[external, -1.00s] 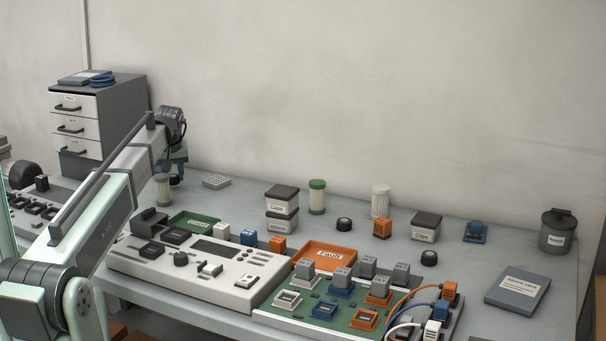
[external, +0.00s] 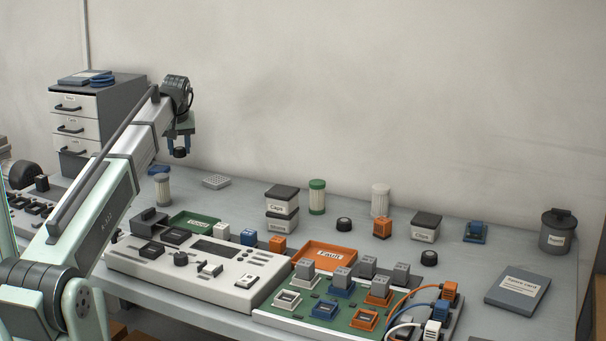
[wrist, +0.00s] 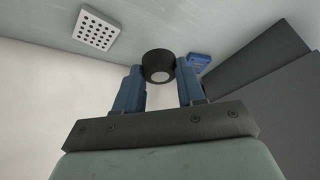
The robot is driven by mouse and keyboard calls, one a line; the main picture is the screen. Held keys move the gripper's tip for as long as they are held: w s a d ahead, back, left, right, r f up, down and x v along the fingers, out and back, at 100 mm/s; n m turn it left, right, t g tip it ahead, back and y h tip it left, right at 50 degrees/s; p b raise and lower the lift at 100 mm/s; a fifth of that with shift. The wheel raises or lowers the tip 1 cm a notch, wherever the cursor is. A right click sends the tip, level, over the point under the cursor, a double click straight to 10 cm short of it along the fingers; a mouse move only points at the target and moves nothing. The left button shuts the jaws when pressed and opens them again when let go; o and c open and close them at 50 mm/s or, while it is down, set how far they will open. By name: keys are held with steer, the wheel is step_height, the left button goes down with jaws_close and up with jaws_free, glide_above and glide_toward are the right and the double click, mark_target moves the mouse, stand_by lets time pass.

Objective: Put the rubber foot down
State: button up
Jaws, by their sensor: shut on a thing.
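A black round rubber foot (wrist: 158,66) with a pale centre is held between the two blue fingers of my gripper (wrist: 158,75) in the wrist view. In the external view my gripper (external: 179,146) is raised above the back left of the table, and the rubber foot (external: 180,153) shows as a dark piece at its fingertips, clear of the tabletop. Two more black feet of like shape lie on the table, one near the middle (external: 344,224) and one further right (external: 429,258).
A grey perforated block (external: 216,182) lies right of my gripper, and a grey ribbed cylinder (external: 163,190) stands below it. A drawer cabinet (external: 125,110) stands at the left. Stacked boxes (external: 282,208) stand mid-table. A white control panel (external: 190,262) lies in front.

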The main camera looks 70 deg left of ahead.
steer(key=w+d+m+t, duration=0.1)
steer(key=w+d+m, duration=0.2)
steer(key=w+d, duration=0.85)
steer(key=w+d+r+m+t+h, duration=0.1)
steer(key=w+d+m, duration=0.1)
steer(key=w+d, duration=0.95)
steer(key=w+d+m+t, duration=0.1)
steer(key=w+d+m, duration=0.35)
steer(key=w, duration=1.25)
steer(key=m+h, duration=0.3)
steer(key=m, duration=0.4)
glide_above(523, 286)
steer(key=s, duration=0.2)
steer(key=shift+t, duration=0.5)
steer(key=shift+w+f, duration=0.15)
steer(key=shift+f, duration=2.15)
steer(key=shift+w+f, duration=0.1)
steer(key=shift+f, duration=2.15)
